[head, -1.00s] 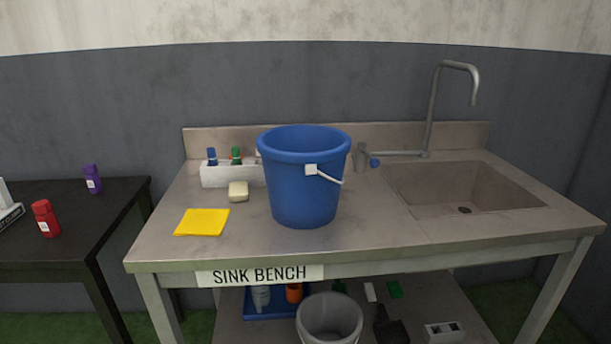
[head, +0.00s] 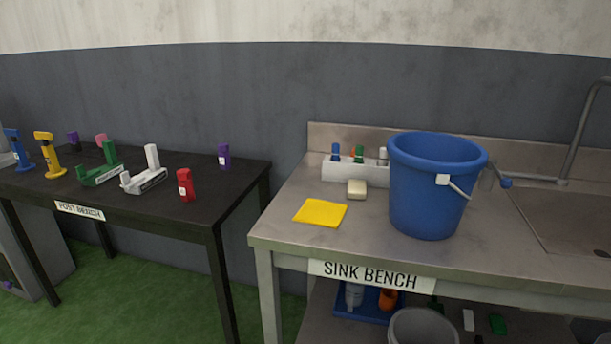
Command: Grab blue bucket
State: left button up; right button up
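The blue bucket (head: 428,190) stands upright on the sink bench (head: 300,235), left of the sink basin (head: 575,222). A thin handle with a white lug (head: 443,180) hangs against its front right side. The inside of the bucket is mostly hidden, and nothing touches it from my side. Neither of my grippers shows in the head view.
A yellow cloth (head: 320,212), a soap bar (head: 357,189) and a white caddy (head: 345,171) with bottles lie left of the bucket. A faucet (head: 545,179) is to its right. A grey bucket (head: 424,330) sits below. The dark post bench (head: 190,215) stands left, with floor between.

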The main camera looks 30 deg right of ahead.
aim_at(433, 177)
jog(key=u, duration=1.95)
jog(key=k, duration=1.75)
jog(key=z, duration=1.8)
